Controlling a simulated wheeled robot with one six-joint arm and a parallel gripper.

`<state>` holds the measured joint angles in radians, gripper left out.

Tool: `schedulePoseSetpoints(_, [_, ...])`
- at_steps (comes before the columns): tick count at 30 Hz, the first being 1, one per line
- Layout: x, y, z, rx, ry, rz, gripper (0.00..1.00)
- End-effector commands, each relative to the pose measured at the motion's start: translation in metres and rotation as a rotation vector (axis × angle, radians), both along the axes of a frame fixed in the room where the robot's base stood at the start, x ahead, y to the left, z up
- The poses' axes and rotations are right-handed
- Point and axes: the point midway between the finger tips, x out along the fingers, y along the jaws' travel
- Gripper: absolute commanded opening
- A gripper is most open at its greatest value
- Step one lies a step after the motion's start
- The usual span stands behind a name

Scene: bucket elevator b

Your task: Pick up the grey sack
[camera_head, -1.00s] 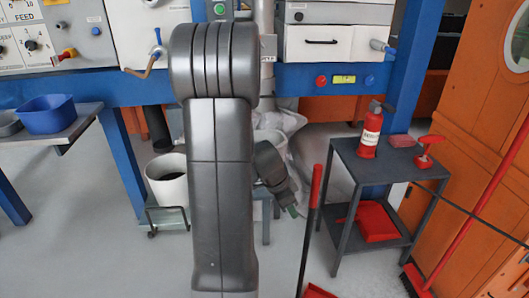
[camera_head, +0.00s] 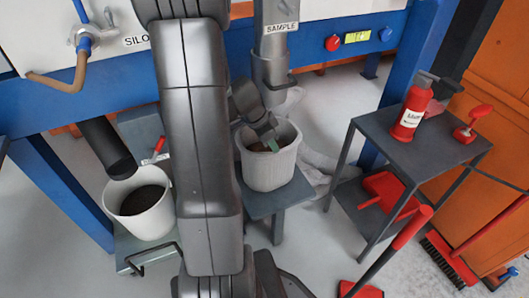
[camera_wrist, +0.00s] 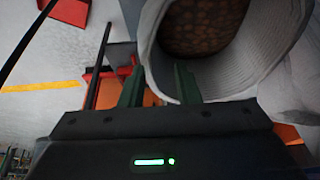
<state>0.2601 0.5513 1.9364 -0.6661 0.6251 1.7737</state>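The grey sack (camera_head: 268,168) stands upright and open on a small grey stand, below the spout marked SAMPLE. Brown grainy material shows inside it. In the wrist view the sack (camera_wrist: 157,45) fills the upper right, seen into its mouth. My gripper (camera_head: 273,143) is at the sack's rim in the head view. In the wrist view its two dark green fingers (camera_wrist: 160,85) are apart, with the sack's wall edge between them. I cannot tell whether either finger touches the wall.
A white bucket (camera_head: 143,212) with dark contents stands left of my arm. The grey stand (camera_head: 280,203) is under the sack. At right is a grey shelf table (camera_head: 440,155) with a red extinguisher (camera_head: 411,110). A red-handled tool (camera_head: 395,250) stands in front of it.

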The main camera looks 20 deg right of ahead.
Motion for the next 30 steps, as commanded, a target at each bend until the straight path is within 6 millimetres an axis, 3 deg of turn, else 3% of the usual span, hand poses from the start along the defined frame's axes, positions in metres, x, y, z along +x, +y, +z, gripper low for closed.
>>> schedulePoseSetpoints(12, [-0.005, -0.020, -0.055, 0.002, 0.004, -0.002, 0.29])
schedulePoseSetpoints(22, [-0.004, -0.023, -0.060, 0.001, 0.000, 0.000, 0.29])
schedulePoseSetpoints(23, [-0.004, -0.023, -0.060, 0.001, 0.000, 0.000, 0.28])
schedulePoseSetpoints(27, [-0.004, -0.023, -0.060, 0.001, 0.000, 0.000, 0.00])
schedulePoseSetpoints(30, [-0.004, -0.023, -0.060, 0.001, 0.001, 0.000, 0.00])
